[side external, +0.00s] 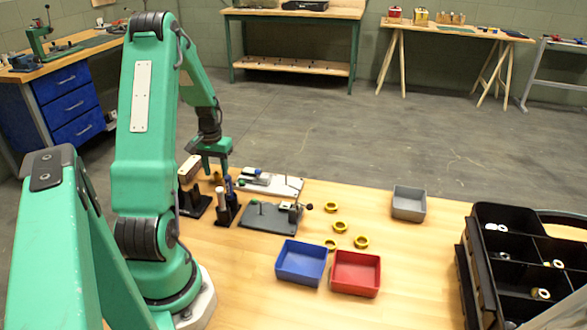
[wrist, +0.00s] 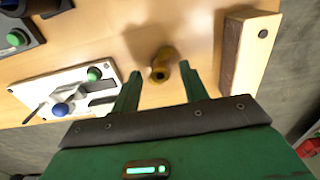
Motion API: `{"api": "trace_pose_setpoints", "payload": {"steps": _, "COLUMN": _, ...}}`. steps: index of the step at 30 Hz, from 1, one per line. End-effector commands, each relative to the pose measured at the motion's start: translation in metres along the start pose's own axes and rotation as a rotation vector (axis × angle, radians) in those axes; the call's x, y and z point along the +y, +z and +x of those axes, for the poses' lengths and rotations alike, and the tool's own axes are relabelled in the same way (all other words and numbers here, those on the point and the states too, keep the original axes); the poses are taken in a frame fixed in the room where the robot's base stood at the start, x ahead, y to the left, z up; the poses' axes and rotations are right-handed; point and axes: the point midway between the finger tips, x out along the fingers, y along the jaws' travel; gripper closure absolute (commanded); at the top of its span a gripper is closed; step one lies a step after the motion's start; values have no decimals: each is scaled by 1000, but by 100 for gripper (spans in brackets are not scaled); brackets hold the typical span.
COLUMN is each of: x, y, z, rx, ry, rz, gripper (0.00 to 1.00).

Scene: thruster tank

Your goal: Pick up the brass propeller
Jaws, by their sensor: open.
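The brass propeller (wrist: 161,66) lies on the wooden bench and shows in the wrist view as a small brass piece with a dark round centre. My gripper (wrist: 160,78) is open and empty, its two green fingers apart with the propeller between and just beyond their tips as seen from the wrist. In the side external view my gripper (side external: 216,170) points down at the back left of the bench. The propeller (side external: 218,177) shows there only as a small brass patch near the fingertips, so I cannot tell the exact height gap.
A wooden block (wrist: 246,55) stands close to the right finger in the wrist view. A white plate with blue and green knobs (wrist: 70,90) lies to the left. Dark stands (side external: 226,212), a blue tray (side external: 301,262), a red tray (side external: 355,273) and several yellow rings (side external: 361,242) sit nearer the front.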

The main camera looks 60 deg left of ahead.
Motion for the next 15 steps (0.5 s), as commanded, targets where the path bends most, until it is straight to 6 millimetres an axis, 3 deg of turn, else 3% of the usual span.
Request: {"api": "trace_pose_setpoints", "payload": {"steps": 15, "x": 0, "y": 0, "z": 6, "rx": 0, "ry": 0, "rz": 0, "gripper": 56}}
